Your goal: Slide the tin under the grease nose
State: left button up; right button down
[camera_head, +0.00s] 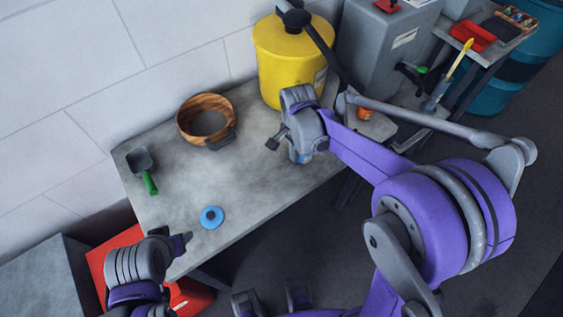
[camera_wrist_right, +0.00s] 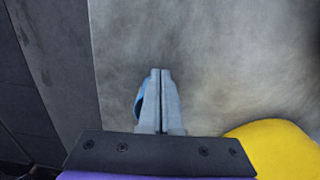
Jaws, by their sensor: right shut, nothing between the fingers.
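A small blue thing (camera_head: 305,158), which may be the tin, shows partly below my right gripper on the grey bench. In the right wrist view its blue edge (camera_wrist_right: 139,104) shows beside the left finger, mostly hidden behind it. My right gripper (camera_wrist_right: 161,98) is shut and empty, close to that blue thing; I cannot tell if they touch. A yellow drum (camera_head: 284,67) with a dark pump and a dark arm (camera_head: 322,45) stands behind; I cannot make out the grease nose clearly.
A blue disc with a dark centre (camera_head: 211,217), a wooden bowl (camera_head: 186,122) and a green-handled scoop (camera_head: 149,183) are on the bench (camera_head: 250,190). A red box (camera_head: 120,248) is at lower left. A grey cabinet (camera_head: 385,45) stands right of the drum. The bench's middle is bare.

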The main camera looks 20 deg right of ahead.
pick_arm(q)
jog(key=shift+s+f, duration=0.1)
jog(key=shift+f, duration=0.3)
pick_arm(e)
jog(key=w+d, duration=0.1)
jog(key=d, duration=0.1)
jog(key=w+d, duration=0.1)
jog(key=d, duration=0.2)
jog(key=w+d, duration=0.1)
jog(key=d, duration=0.1)
jog(key=shift+w+d, duration=0.15)
jog(key=shift+d, duration=0.15)
